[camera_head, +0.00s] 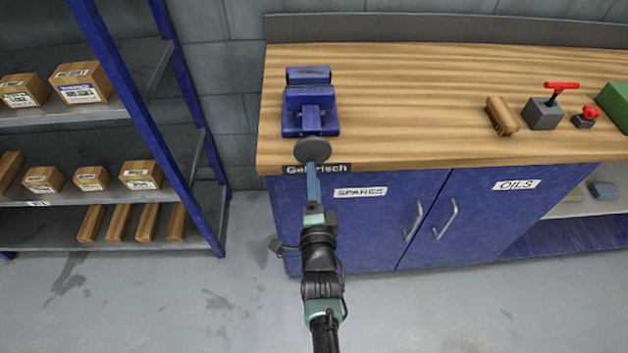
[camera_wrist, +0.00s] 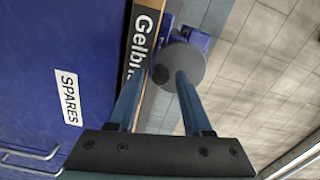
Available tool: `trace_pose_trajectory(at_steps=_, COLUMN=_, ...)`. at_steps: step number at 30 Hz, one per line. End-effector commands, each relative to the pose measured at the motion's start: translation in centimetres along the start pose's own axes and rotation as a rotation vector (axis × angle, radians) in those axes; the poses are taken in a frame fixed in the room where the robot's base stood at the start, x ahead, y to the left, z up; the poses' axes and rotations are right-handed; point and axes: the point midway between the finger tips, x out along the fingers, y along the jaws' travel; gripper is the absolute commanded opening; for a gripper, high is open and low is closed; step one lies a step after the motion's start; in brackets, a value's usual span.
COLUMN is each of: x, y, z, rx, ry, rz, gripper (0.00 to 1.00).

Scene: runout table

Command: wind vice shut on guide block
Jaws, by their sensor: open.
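The blue vice (camera_head: 310,118) stands at the left front corner of the wooden bench, its two jaws apart by a narrow gap. No guide block can be made out between them. A round grey handwheel (camera_head: 312,150) sits at the vice's front, over the bench edge; it also shows in the wrist view (camera_wrist: 186,62). My gripper (camera_head: 312,172) is just in front of the wheel. In the wrist view, my gripper (camera_wrist: 157,76) has its blue fingers open, with a small dark knob (camera_wrist: 160,74) of the wheel between the tips. I cannot tell whether either finger touches it.
The bench top (camera_head: 410,110) is clear right of the vice. A brush (camera_head: 502,116), a grey block with a red handle (camera_head: 543,112), a red-knobbed piece (camera_head: 586,118) and a green box (camera_head: 616,104) lie farther right. Blue cabinet doors (camera_head: 365,230) are below; a shelf rack (camera_head: 200,160) stands left.

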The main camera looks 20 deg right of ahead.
Motion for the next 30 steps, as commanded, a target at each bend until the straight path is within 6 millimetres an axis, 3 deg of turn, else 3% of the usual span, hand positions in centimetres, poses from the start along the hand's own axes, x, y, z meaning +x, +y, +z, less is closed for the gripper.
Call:
trace_pose_trajectory(at_steps=7, x=-0.01, y=0.03, z=0.02, rx=-0.335, ry=-0.001, rz=0.000, gripper=0.50)
trace_pose_trajectory(at_steps=16, x=0.00, y=0.00, z=-0.01, rx=-0.523, ry=0.000, rz=0.000, gripper=0.50)
trace_pose_trajectory(at_steps=24, x=0.00, y=-0.04, z=0.00, rx=-0.892, ry=-0.001, rz=-0.001, gripper=0.50)
trace_pose_trajectory(at_steps=30, x=0.01, y=-0.04, z=-0.04, rx=-1.049, ry=0.000, rz=0.000, gripper=0.50)
